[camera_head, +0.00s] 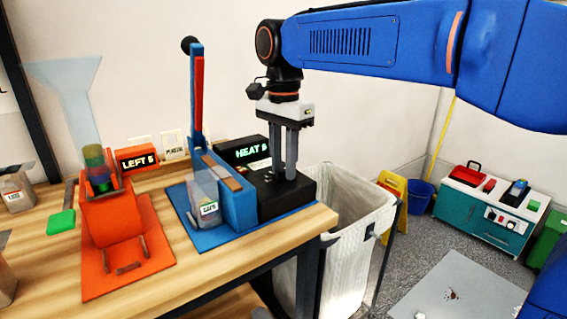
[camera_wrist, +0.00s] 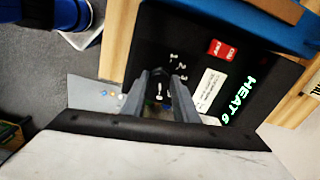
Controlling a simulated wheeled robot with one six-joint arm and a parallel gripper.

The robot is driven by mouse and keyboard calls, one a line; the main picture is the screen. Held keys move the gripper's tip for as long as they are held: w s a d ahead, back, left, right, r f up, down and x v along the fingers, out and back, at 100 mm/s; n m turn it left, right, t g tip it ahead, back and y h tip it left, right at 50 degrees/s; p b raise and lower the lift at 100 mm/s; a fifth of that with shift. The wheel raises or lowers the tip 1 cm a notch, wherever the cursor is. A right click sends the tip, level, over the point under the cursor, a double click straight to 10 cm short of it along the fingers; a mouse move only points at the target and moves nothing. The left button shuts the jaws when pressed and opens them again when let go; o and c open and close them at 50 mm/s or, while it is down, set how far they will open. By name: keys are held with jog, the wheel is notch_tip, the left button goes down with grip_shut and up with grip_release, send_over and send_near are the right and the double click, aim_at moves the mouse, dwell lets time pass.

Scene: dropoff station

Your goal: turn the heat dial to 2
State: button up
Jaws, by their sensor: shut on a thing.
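The black heat control box (camera_head: 302,193) sits at the right end of the wooden table, on a blue base. Its lit display reads HEAT 6 in the wrist view (camera_wrist: 239,100). My gripper (camera_head: 283,172) points down onto the top of this box. In the wrist view my gripper (camera_wrist: 163,84) is shut on the heat dial (camera_wrist: 160,91), whose white pointer mark shows between the two fingers. Small white scale marks (camera_wrist: 177,65) show on the box beside the dial. The fingers hide most of the dial and part of the scale.
A blue press with a tall lever (camera_head: 198,100) stands just left of the box. An orange stand (camera_head: 112,220) with a LEFT display (camera_head: 138,161) is farther left. A white bin (camera_head: 345,225) stands beyond the table's right edge.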

jog(key=n, duration=0.6)
jog(key=shift+n, duration=0.4)
jog(key=n, duration=1.1)
jog(key=shift+n, duration=0.4)
jog(key=n, duration=0.4)
jog(key=shift+n, duration=0.4)
jog(key=o, duration=1.1)
jog(key=shift+c, duration=0.2)
jog(key=shift+r, duration=0.1)
